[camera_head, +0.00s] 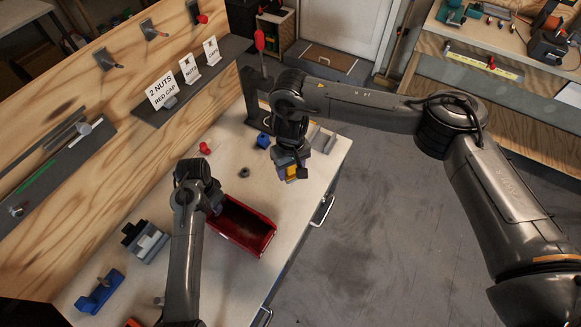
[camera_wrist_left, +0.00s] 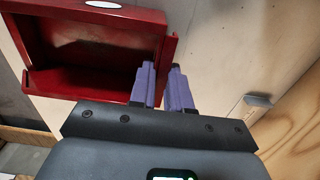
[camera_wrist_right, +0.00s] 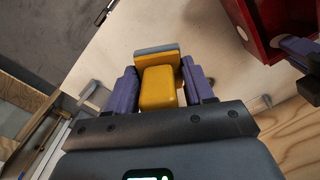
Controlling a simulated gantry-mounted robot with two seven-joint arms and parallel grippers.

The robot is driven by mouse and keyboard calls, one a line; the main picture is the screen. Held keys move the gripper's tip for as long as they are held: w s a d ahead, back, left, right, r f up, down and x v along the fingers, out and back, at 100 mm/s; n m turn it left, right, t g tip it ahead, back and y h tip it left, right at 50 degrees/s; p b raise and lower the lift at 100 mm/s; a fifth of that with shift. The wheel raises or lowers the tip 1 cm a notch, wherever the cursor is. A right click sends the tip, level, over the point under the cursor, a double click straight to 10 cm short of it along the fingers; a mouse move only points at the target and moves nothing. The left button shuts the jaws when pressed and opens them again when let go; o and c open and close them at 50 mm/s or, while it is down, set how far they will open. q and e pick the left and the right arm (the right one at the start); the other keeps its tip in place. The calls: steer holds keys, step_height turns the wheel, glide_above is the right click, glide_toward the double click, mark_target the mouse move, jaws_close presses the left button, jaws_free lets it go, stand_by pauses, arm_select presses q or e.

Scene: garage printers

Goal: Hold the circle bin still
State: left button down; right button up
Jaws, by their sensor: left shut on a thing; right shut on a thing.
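The red bin (camera_head: 262,240) lies on the workbench, open side up and empty as far as I see. In the left wrist view, the bin (camera_wrist_left: 45,82) has a white oval mark on its wall. My left gripper (camera_wrist_left: 161,72) is shut on the bin's side wall near a corner. In the head view the left arm hides part of that end. My right gripper (camera_head: 291,168) is shut on a yellow block with a grey plate at its end, held over the bench to the right of the bin. The yellow block (camera_wrist_right: 158,90) sits between both fingers in the right wrist view.
A dark nut (camera_head: 244,172), a red cap (camera_head: 205,148) and a blue part (camera_head: 263,140) lie behind the bin. A grey fixture (camera_head: 148,243) and a blue holder (camera_head: 99,291) stand at the left. The bench's right edge is close to the bin.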

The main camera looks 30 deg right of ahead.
steer(key=shift+w+d+n, duration=0.15)
steer(key=shift+n, duration=1.05)
steer(key=n, duration=0.3)
steer(key=shift+w+d, duration=0.3)
steer(key=shift+w, duration=0.05)
steer(key=n, duration=0.2)
steer(key=w+n, duration=0.1)
steer(key=n, duration=0.1)
steer(key=shift+w+a+r, duration=0.15)
steer(key=shift+r, duration=0.25)
steer(key=s+a+f+n, duration=0.3)
steer(key=a+f+n, duration=0.1)
steer(key=a+n, duration=0.3)
steer(key=s+a+f+n+y, duration=0.1)
steer(key=s+a+f+n, duration=0.2)
steer(key=a+n, duration=0.4)
steer(key=a+f, duration=0.1)
steer(key=a, duration=0.3)
steer(key=shift+s+a+f+n+t, duration=0.15)
steer(key=shift+s+a+n+t, duration=0.05)
steer(key=shift+s+n+t, duration=0.15)
